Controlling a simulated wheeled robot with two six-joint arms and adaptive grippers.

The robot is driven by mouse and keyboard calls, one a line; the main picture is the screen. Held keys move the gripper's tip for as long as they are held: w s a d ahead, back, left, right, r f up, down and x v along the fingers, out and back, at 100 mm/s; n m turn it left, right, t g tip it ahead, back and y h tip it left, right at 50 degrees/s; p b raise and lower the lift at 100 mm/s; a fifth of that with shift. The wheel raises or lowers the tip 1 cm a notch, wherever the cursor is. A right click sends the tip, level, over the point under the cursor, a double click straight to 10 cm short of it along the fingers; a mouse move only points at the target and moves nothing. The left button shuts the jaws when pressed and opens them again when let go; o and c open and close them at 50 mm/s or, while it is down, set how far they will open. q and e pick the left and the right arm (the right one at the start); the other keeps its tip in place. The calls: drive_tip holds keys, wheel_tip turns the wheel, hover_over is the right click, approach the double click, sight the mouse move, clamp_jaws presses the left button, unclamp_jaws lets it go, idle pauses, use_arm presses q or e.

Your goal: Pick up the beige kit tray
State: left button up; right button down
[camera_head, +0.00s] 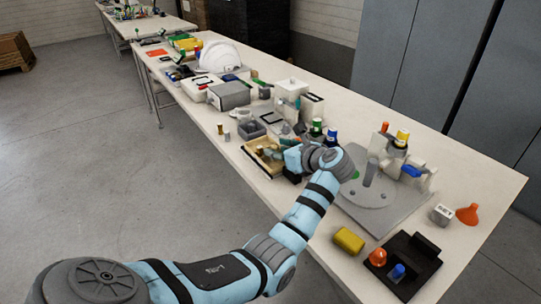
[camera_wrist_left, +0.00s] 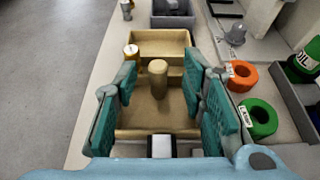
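The beige kit tray (camera_head: 254,148) lies on the long white table, near its left edge. In the left wrist view the tray (camera_wrist_left: 150,40) is a shallow open box with a divider and an upright round knob (camera_wrist_left: 157,75) in its middle. My left gripper (camera_head: 284,156) is over the tray, partly covering it. In the wrist view the left gripper (camera_wrist_left: 163,98) is open, with its teal finger pads standing apart on either side of the knob. A gap shows between pads and knob. My right gripper is in neither view.
Orange (camera_wrist_left: 241,75) and green (camera_wrist_left: 258,118) rings lie close on the right. A grey fixture plate (camera_head: 385,208) and yellow block (camera_head: 348,240) are nearer me.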

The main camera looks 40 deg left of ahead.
use_arm(q)
drive_tip(key=shift+s+r, duration=0.1)
clamp_jaws()
drive_tip(key=shift+r, duration=0.1)
